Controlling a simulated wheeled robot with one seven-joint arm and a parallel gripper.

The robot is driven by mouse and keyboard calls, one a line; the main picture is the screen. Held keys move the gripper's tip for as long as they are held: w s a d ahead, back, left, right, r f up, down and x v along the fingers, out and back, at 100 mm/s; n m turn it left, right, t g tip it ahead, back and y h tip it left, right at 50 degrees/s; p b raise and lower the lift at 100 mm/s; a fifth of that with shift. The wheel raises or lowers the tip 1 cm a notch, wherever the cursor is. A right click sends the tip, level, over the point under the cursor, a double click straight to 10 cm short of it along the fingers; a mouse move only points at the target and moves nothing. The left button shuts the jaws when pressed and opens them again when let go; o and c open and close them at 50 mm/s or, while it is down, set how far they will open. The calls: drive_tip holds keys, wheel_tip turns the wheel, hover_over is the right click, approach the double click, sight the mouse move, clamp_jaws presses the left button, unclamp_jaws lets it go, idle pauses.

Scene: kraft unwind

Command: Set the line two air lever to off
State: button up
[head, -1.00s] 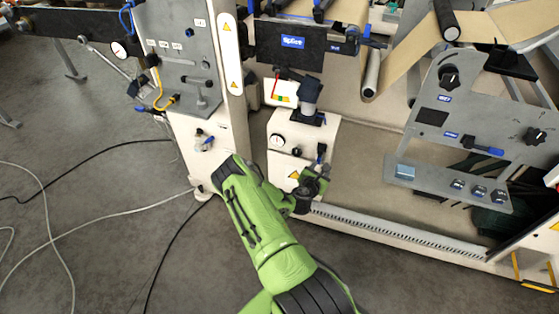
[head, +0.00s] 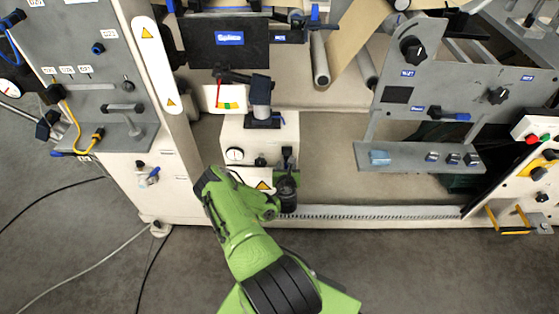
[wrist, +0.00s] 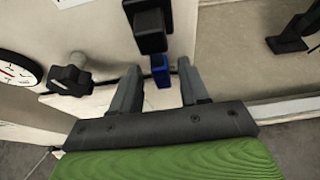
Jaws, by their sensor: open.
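A lever with a blue tip (wrist: 160,72) hangs below a black valve body (wrist: 148,24) in the wrist view. It is on the white box (head: 268,135) with a gauge; no label on it is readable, so I cannot tell that it is line two's. My gripper (wrist: 160,88) is open, with one finger on each side of the blue tip and gaps to both. In the head view the black valve (head: 287,157) shows just above my gripper (head: 287,178), and the tip is hidden.
A round gauge (wrist: 18,72) and a black knob (wrist: 72,79) sit left of the lever. Another small blue-handled valve (head: 150,177) is on the left cabinet. A toothed rail (head: 370,212) runs to the right. Cables lie on the floor at left.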

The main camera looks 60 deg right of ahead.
drive_tip(key=shift+w+d+f, duration=0.1)
drive_tip(key=shift+d, duration=0.15)
drive_tip(key=shift+c, duration=0.2)
clamp_jaws()
